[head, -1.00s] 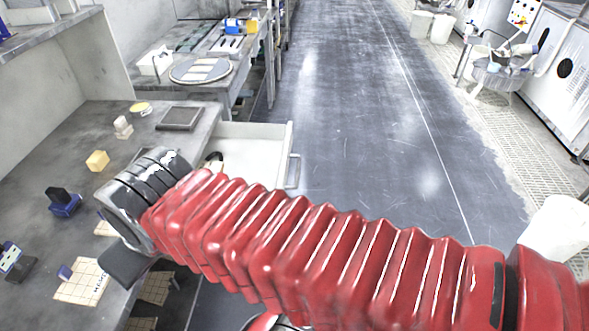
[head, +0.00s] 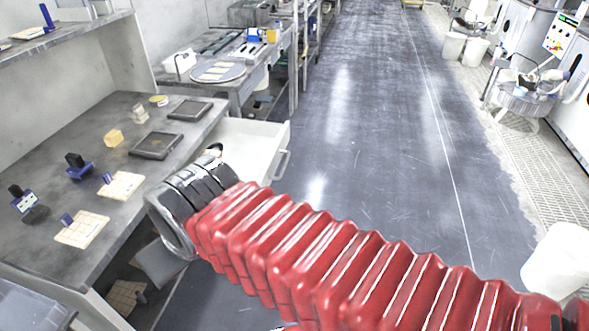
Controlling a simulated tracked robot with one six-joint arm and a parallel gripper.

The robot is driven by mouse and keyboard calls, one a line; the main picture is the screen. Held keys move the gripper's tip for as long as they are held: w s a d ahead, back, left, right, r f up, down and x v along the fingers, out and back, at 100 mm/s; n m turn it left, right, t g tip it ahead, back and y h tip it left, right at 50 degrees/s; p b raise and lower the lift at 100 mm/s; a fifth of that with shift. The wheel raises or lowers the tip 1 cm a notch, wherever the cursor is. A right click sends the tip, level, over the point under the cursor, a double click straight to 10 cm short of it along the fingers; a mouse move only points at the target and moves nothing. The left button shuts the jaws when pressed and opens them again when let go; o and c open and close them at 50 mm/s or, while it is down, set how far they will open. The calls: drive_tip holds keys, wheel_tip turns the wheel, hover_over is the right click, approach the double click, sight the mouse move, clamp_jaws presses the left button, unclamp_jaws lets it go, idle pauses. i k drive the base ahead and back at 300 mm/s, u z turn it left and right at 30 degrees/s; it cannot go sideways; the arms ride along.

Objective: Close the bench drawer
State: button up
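The bench drawer (head: 262,140) is white and stands pulled out from the right side of the grey bench (head: 60,222). Its metal bar handle (head: 282,164) is on the outer front at the right. My red ribbed arm crosses the lower middle, and its dark wrist end is in front of the drawer's near part, hiding some of it. A grey flat piece at my arm's end (head: 160,262) hangs beside the bench edge. The fingertips do not show clearly, so I cannot tell whether my gripper is open. Nothing of mine visibly touches the handle.
On the bench are dark square plates (head: 155,145), a yellow block (head: 113,137), blue-based holders (head: 79,167) and tile sheets (head: 120,185). A second bench with a round platen (head: 218,72) stands behind. The floor to the right is clear up to a white bin (head: 556,262).

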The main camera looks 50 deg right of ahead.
sight(255, 150)
drive_tip(key=k, duration=0.55)
drive_tip(key=z, duration=1.25)
drive_tip(key=i, duration=1)
drive_tip(key=k, duration=0.65)
drive_tip(key=u, duration=0.1)
